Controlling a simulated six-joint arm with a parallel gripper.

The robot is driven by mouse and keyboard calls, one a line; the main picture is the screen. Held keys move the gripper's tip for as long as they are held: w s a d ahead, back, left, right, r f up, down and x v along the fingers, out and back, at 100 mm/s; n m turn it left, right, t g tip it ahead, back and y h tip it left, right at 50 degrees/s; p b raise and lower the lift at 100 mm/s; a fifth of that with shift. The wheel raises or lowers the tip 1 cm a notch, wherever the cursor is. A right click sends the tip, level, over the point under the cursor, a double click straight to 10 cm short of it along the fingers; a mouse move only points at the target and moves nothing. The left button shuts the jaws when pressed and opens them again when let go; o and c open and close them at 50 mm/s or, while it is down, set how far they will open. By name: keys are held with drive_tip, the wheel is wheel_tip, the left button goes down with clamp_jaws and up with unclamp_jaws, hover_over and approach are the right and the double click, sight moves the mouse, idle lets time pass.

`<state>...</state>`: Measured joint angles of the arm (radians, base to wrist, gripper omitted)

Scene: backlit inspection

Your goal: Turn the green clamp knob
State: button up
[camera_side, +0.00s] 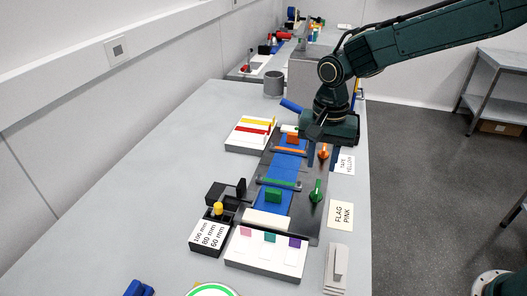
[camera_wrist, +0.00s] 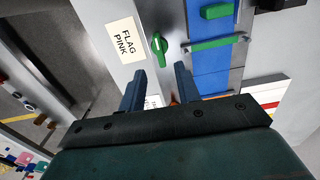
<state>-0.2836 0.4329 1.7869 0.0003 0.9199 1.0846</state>
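The green clamp knob (camera_side: 316,191) stands on the right margin of the dark fixture plate. In the wrist view the green knob (camera_wrist: 159,44) lies ahead of the fingertips, clear of them. My gripper (camera_side: 322,162) is open, above the right side of the plate near the orange knob (camera_side: 323,151). In the wrist view my gripper (camera_wrist: 160,72) shows two blue fingers apart with nothing held. The orange knob is mostly hidden there behind the gripper body.
A green bar (camera_side: 279,183) and an orange bar (camera_side: 289,150) cross the blue strip (camera_side: 284,165). A "FLAG PINK" card (camera_side: 341,215) lies right of the plate. A black gauge block (camera_side: 210,234) and white trays with coloured tabs flank the fixture.

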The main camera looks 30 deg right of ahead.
wheel_tip(320, 180, up, 7)
drive_tip(key=shift+f, duration=0.2)
idle(0.3)
drive_tip(key=shift+s, duration=0.1)
drive_tip(key=s+d+r+n+t, duration=0.35)
drive_tip(key=s+d+r, duration=0.45)
drive_tip(key=s, duration=0.3)
drive_tip(key=s+d+n+t, duration=0.1)
drive_tip(key=s+d+n, duration=0.1)
drive_tip(key=s, duration=0.5)
drive_tip(key=s+d+f+n+t, duration=0.1)
drive_tip(key=s+d+n, duration=0.1)
drive_tip(key=s, duration=0.5)
drive_tip(key=shift+d+f+n, duration=0.25)
drive_tip(key=shift+f+n, duration=0.05)
drive_tip(key=shift+n, duration=0.55)
